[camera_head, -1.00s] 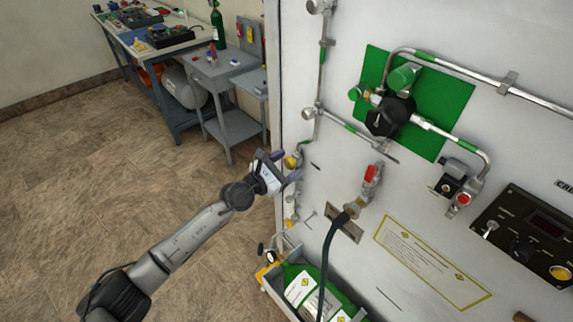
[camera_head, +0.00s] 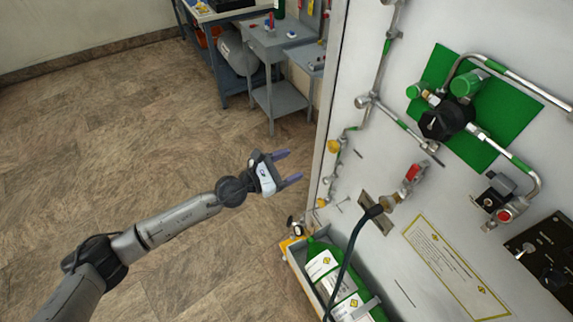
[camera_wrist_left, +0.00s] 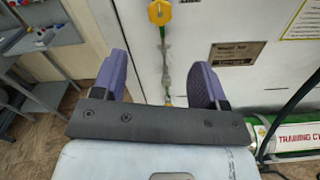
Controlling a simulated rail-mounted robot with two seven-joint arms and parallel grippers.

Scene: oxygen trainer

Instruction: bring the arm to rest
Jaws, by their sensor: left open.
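My left gripper (camera_head: 288,167) is open and empty, in free air to the left of the white panel's edge in the head view. Its two purple fingers stand apart in the left wrist view (camera_wrist_left: 165,85), with nothing between them but the panel behind. The arm reaches in from the lower left, over the floor. My right gripper is not in either view.
The white panel (camera_head: 390,150) fills the right, with pipes, a black knob (camera_head: 447,118) and a red-handled valve (camera_head: 412,174). A green cylinder (camera_head: 340,285) lies in a tray below. A grey stand (camera_head: 280,100) is at the back. The floor (camera_head: 130,130) is clear.

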